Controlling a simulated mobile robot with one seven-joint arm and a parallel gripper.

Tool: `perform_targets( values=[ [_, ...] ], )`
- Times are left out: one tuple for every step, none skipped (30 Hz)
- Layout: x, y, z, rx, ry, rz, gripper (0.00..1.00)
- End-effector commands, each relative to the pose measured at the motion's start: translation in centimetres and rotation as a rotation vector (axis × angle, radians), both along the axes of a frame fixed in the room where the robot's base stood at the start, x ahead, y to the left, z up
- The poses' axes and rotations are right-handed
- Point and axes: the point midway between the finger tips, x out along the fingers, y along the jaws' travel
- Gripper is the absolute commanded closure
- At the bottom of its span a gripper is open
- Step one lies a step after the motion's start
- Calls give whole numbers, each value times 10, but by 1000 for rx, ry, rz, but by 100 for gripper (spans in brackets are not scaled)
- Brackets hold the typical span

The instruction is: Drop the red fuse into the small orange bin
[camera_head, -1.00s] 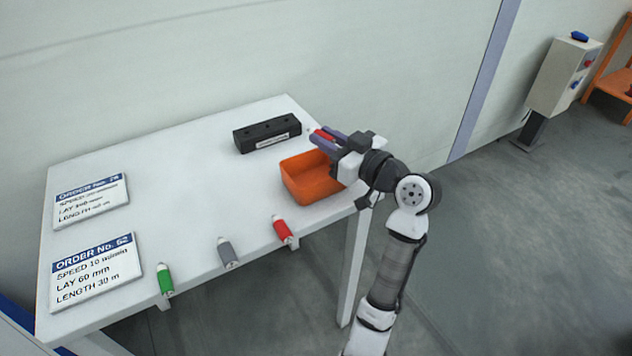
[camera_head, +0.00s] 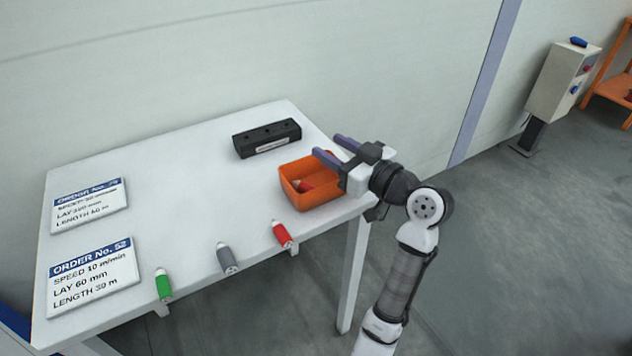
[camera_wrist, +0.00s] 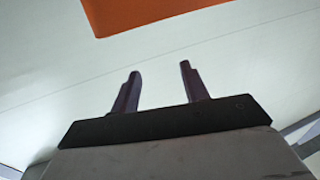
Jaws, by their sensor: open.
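A red fuse (camera_head: 304,186) with a pale end lies inside the small orange bin (camera_head: 318,200), which stands near the right edge of the white table. My gripper (camera_head: 333,147) is open with nothing between its fingers, just above and behind the bin's right side. In the wrist view the two dark fingers (camera_wrist: 158,85) are spread apart and empty, and part of the orange bin (camera_wrist: 150,12) shows at the top. A second red fuse (camera_head: 284,236) lies on the table near its front edge, apart from the bin.
A grey fuse (camera_head: 227,258) and a green fuse (camera_head: 164,285) lie along the front edge of the table (camera_head: 190,180). A black block (camera_head: 267,138) with holes stands at the back. Two order signs (camera_head: 93,275) lie at the left. The table's middle is clear.

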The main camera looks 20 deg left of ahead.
Motion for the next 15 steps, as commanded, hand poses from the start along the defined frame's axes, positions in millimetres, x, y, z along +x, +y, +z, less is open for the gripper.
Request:
perform_targets(
  values=[
    [-4, -11, -2, 0, -2, -7, 55],
    [-6, -18, -2, 1, -1, -6, 55],
    [-10, -27, -3, 1, -1, -8, 55],
    [-13, -33, -3, 1, -1, -7, 55],
    [-16, -40, -2, 0, -1, -7, 55],
    [-19, -49, -2, 1, -1, -7, 55],
    [-22, -55, -2, 0, -1, -7, 55],
    [-25, -61, -2, 0, -2, -7, 55],
    [-28, -69, -2, -1, -2, -6, 55],
    [-30, -74, -1, 1, -1, -6, 55],
    [-33, -79, -1, 1, -1, -6, 55],
    [-36, -85, -1, 0, -1, -5, 55],
    [-37, -90, -1, 1, -1, -5, 55],
    [-39, -94, -1, 1, -1, -5, 55],
    [-41, -97, -1, 0, -1, -3, 55]
  ],
)
